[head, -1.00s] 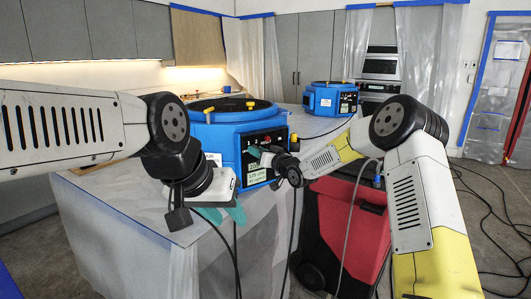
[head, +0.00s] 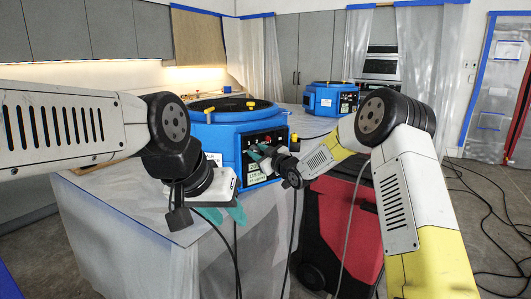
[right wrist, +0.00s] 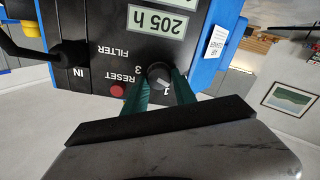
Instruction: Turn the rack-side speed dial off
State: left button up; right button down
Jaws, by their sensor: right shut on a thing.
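The near blue machine (head: 222,138) stands on the plastic-covered counter, with a black control panel facing me. In the right wrist view the panel (right wrist: 95,60) appears upside down, and a small black dial (right wrist: 158,73) with a pale mark on its face sits by the numbers 1 and 3. My right gripper (right wrist: 161,82) is shut on this dial, one teal finger on each side. In the head view my right gripper (head: 262,151) is at the panel and hides part of it. My left gripper (head: 223,215) hangs at the counter's front edge, teal fingers apart, empty.
A red button (right wrist: 117,91) sits beside the dial, and a cable plugs in near the IN label. A second blue machine (head: 322,100) stands farther back on the counter (head: 130,205). A red and black machine (head: 335,225) stands below my right arm. Cables lie on the floor at right.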

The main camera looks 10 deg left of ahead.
jog(key=shift+f+n, duration=0.1)
jog(key=shift+n, duration=2)
jog(key=c, duration=1)
grip_release()
jog(key=shift+v, duration=3.9)
